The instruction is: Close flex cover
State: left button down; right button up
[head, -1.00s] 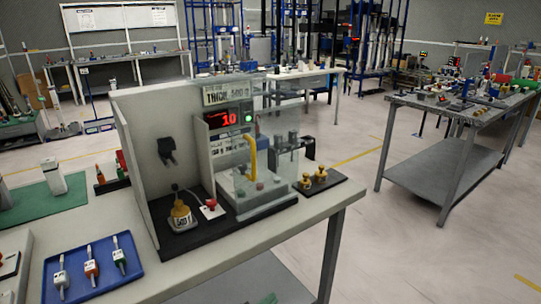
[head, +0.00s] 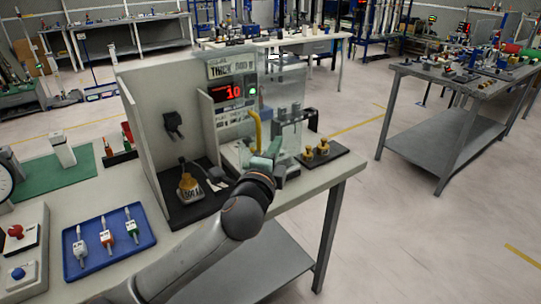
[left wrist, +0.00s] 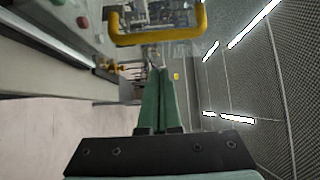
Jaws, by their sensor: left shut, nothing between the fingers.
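The clear flex cover (head: 288,80) stands at the right side of the grey test stand, with a yellow handle (head: 257,128) on its front. I cannot tell how far the cover stands open. My left gripper (head: 262,160) is in front of the stand, low by the handle, and hides part of the cover's lower front. In the left wrist view the green fingers (left wrist: 157,72) are together and empty. Their tips point toward the yellow handle (left wrist: 155,38), with a gap in the picture; contact cannot be told. My right gripper is not in view.
The stand's display (head: 230,93) reads 10 beside a green light. A brass weight (head: 188,186) sits on its black base. A black plate with brass pieces (head: 320,150) lies right of the stand. A blue tray (head: 88,262) with several tools lies front left.

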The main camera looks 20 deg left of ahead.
aim_at(263, 143)
pick_arm(q)
jog(key=a, duration=0.1)
jog(key=w+a, duration=0.1)
jog(key=a, duration=0.1)
jog(key=shift+a+p, duration=0.1)
jog(key=shift+p, duration=0.2)
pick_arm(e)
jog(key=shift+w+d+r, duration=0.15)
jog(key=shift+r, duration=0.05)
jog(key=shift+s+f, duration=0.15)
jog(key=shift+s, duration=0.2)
